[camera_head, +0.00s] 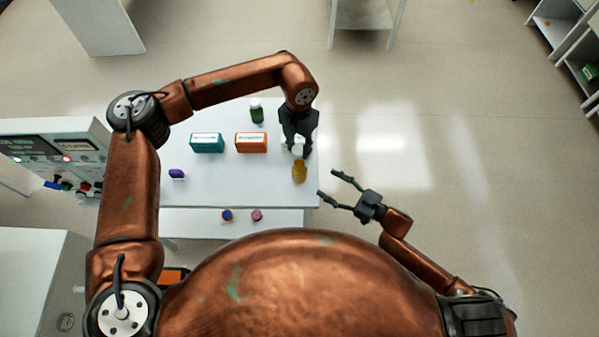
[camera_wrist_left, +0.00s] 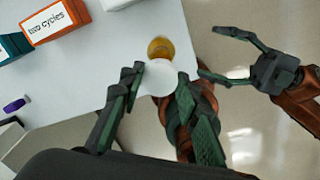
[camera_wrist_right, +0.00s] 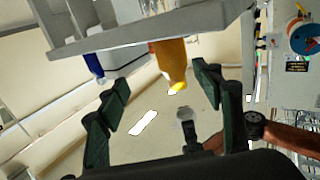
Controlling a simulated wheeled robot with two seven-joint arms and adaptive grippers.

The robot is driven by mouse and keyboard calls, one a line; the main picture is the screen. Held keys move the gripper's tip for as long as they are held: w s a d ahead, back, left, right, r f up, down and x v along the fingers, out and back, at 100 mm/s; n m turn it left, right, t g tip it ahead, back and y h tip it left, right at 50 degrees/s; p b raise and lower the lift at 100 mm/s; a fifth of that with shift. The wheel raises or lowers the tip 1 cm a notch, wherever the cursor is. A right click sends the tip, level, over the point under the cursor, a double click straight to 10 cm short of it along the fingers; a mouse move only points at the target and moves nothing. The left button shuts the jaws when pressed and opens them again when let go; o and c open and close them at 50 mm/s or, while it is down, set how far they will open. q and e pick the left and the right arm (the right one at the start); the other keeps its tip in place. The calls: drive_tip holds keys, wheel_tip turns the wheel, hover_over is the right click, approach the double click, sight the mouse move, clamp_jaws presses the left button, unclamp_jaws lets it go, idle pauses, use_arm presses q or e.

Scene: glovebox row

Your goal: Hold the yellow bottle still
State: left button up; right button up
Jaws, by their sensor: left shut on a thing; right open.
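The yellow bottle (camera_head: 299,172) stands upright near the right end of the table. The left wrist view (camera_wrist_left: 160,47) and right wrist view (camera_wrist_right: 170,60) also show it. My left gripper (camera_head: 297,145) is just beyond the bottle, shut on a white round object. That object (camera_wrist_left: 158,79) shows between the fingertips in the left wrist view and partly overlaps the bottle there; I cannot tell what it is. My right gripper (camera_head: 333,185) is open and empty, off the table's right edge. In its wrist view the bottle lies beyond the spread fingers, apart from them.
An orange box (camera_head: 251,143), a teal box (camera_head: 207,143), a green bottle (camera_head: 256,110) and a purple item (camera_head: 177,174) stand on the white table (camera_head: 230,185). Two small items (camera_head: 227,215) (camera_head: 257,215) sit on a lower front ledge. Floor right of the table is clear.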

sight(306, 175)
drive_tip(key=shift+s+a+r+n+g+y, duration=0.2)
drive_tip(key=shift+s+r+n+g+y, duration=0.15)
drive_tip(key=shift+s, duration=0.25)
drive_tip(key=x, duration=1.2)
clamp_jaws()
idle(0.6)
